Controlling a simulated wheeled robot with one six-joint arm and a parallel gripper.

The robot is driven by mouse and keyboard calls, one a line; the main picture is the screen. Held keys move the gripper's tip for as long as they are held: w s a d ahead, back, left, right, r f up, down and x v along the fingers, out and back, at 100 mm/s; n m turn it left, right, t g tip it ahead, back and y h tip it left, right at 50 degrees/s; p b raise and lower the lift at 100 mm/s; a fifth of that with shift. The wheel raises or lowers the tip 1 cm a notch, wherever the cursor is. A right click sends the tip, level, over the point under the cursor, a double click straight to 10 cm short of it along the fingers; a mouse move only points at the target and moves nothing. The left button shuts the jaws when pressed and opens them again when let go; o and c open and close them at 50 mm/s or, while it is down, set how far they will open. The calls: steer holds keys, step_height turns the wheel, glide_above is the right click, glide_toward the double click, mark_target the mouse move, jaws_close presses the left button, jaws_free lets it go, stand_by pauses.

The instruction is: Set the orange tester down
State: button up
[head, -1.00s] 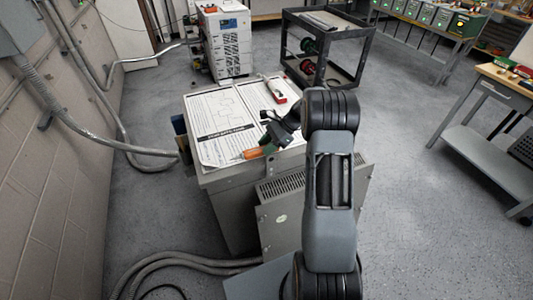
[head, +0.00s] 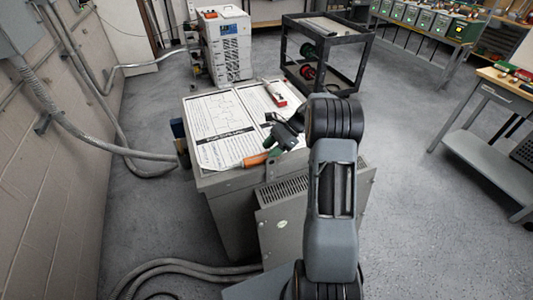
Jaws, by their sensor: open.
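The orange tester (head: 255,159) shows as a small orange piece at the front edge of the grey cabinet's top (head: 212,180), by the lower right corner of a printed sheet. My gripper (head: 268,146) is just beyond and to the right of it, low over the cabinet top. The gripper is open. A dark green part shows at its fingers, and I cannot tell whether it belongs to the tester. My arm hides the right part of the cabinet top. Whether the tester still touches a finger is too small to tell.
Printed sheets (head: 218,118) cover much of the cabinet top. A red and white tool (head: 275,94) lies at its back right. A vented grey box (head: 283,205) stands against the cabinet front. A white stacked unit (head: 228,50) and a black cart (head: 327,78) stand behind.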

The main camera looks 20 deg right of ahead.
steer(key=v, duration=0.9)
steer(key=s+a+r+n+h, duration=0.2)
steer(key=s+a+r+n, duration=0.1)
steer(key=a+r, duration=0.15)
steer(key=s+a+n+t+h, duration=0.1)
steer(key=s+a+n+h, duration=0.2)
steer(key=s, duration=0.7)
steer(key=s+a+n+t+h, duration=0.2)
steer(key=s+a+n+h, duration=0.2)
steer(key=s+a+n, duration=0.4)
steer(key=s+n, duration=0.1)
steer(key=n, duration=0.3)
steer(key=shift+s+a+r+t+h, duration=0.2)
steer(key=shift+s+a+t+h, duration=0.1)
steer(key=shift+s+a, duration=0.05)
